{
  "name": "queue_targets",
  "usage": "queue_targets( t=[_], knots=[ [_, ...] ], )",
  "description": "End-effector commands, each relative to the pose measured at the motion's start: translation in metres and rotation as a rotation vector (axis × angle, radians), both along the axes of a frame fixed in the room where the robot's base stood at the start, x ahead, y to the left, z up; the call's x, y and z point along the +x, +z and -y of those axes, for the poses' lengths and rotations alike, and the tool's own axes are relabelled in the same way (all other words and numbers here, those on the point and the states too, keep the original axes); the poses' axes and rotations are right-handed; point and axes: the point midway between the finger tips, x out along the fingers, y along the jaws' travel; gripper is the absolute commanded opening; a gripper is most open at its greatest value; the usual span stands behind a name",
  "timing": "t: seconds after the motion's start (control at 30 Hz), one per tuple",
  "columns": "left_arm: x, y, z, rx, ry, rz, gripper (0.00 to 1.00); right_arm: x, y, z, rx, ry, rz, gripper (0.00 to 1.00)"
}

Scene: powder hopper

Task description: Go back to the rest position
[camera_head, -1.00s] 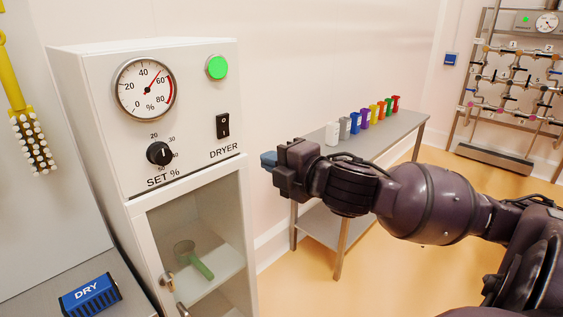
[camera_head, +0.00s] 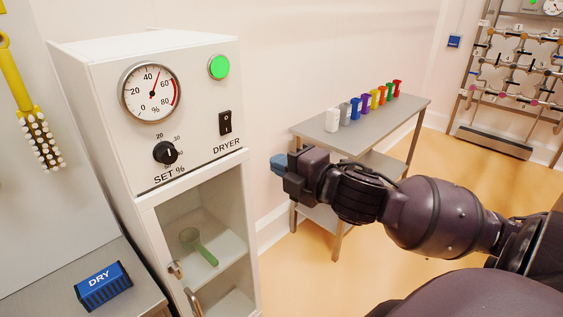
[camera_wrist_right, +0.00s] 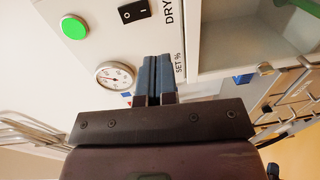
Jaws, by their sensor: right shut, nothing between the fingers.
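My right gripper (camera_head: 279,164) is in the middle of the head view, its blue fingertips pointing left toward the dryer (camera_head: 100,85). It is shut and empty, apart from the cabinet's front. In the right wrist view the shut blue fingers (camera_wrist_right: 155,72) show in front of the dryer panel, with its gauge (camera_wrist_right: 115,75) and green lamp (camera_wrist_right: 74,27) behind. My left gripper is not in view.
A green scoop (camera_head: 199,245) lies inside the dryer's lower compartment. A blue DRY block (camera_head: 104,287) sits on the counter at lower left. A steel table (camera_head: 385,121) with a row of coloured containers stands behind my right arm. A rack (camera_head: 510,75) stands far right; orange floor lies between.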

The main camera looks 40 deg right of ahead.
Motion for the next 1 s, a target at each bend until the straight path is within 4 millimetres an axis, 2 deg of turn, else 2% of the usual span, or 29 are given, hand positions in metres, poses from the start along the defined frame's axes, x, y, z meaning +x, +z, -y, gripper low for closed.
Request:
queue_targets(
  t=[0.37, 0.57, 0.77, 0.87, 1.0],
  knots=[
    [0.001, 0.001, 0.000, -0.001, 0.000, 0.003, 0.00, 0.000, 0.000, 0.000, 0.012, 0.000, 0.000, 0.00],
    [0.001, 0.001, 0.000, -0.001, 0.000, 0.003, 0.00, 0.006, -0.003, 0.000, 0.139, 0.030, -0.002, 0.00],
    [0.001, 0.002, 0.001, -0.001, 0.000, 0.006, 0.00, 0.020, -0.052, 0.014, 0.395, 0.002, -0.064, 0.00],
    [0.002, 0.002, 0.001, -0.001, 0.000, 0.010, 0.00, 0.021, -0.083, 0.020, 0.508, -0.029, -0.100, 0.00],
    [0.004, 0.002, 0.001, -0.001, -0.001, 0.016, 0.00, 0.015, -0.138, 0.024, 0.685, -0.087, -0.157, 0.00]
  ],
)
